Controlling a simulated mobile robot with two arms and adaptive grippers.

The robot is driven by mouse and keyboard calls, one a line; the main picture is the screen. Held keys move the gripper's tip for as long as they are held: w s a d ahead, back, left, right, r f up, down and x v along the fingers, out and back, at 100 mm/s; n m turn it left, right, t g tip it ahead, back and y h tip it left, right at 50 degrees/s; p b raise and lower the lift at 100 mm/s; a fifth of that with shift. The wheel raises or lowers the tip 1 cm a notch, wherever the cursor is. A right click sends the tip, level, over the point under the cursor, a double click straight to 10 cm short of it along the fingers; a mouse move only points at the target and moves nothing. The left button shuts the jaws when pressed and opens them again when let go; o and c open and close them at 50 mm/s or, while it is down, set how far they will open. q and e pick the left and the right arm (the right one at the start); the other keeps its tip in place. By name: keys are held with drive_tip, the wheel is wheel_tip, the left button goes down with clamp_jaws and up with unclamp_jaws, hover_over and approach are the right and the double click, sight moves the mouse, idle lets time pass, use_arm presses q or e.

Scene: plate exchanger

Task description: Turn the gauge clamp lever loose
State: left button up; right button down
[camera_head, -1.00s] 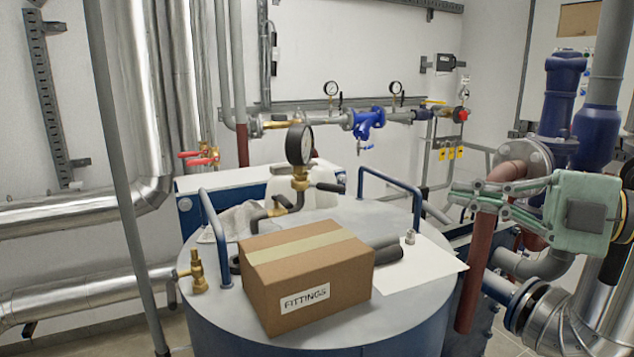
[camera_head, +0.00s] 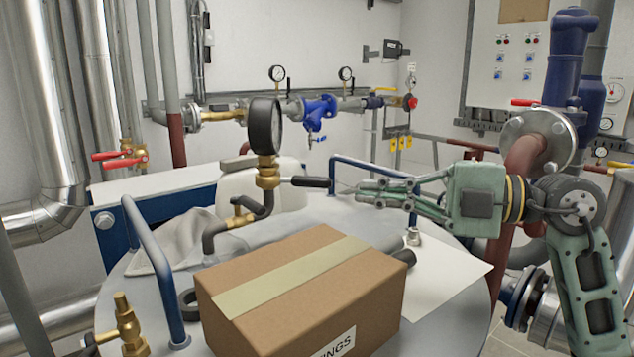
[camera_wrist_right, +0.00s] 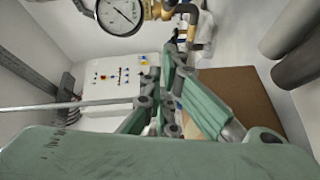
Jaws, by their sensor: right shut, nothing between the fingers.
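The pressure gauge (camera_head: 265,126) with a black rim and white dial stands upright on a brass fitting on the drum top. It also shows at the top of the right wrist view (camera_wrist_right: 120,14). Its clamp lever (camera_head: 311,182) has a black grip and points right from the brass clamp (camera_head: 267,174). My right gripper (camera_head: 358,190), green with grey links, is shut and empty. Its tips are just right of the lever's free end; I cannot tell whether they touch. The gripper also shows in the right wrist view (camera_wrist_right: 178,50). My left gripper is not in view.
A cardboard box (camera_head: 300,285) sits on the round drum top in front of the gauge. Blue rails (camera_head: 155,270) rise from the drum. A brass valve (camera_head: 128,325) is at the front left. A white sheet (camera_head: 450,268) lies below my right gripper.

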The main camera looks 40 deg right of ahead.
sight(321, 182)
drive_tip(key=w+a+p, duration=0.1)
drive_tip(key=w, duration=0.2)
drive_tip(key=w+a+p, duration=0.1)
drive_tip(key=w+p, duration=0.1)
drive_tip(key=w, duration=0.1)
drive_tip(key=w+a+p, duration=0.1)
drive_tip(key=w, duration=0.2)
drive_tip(key=shift+w+a+f, duration=0.1)
drive_tip(key=shift+w+f, duration=0.15)
drive_tip(key=shift+f, duration=0.15)
drive_tip(key=shift+w+d+f, duration=0.15)
drive_tip(key=shift+w+d, duration=0.1)
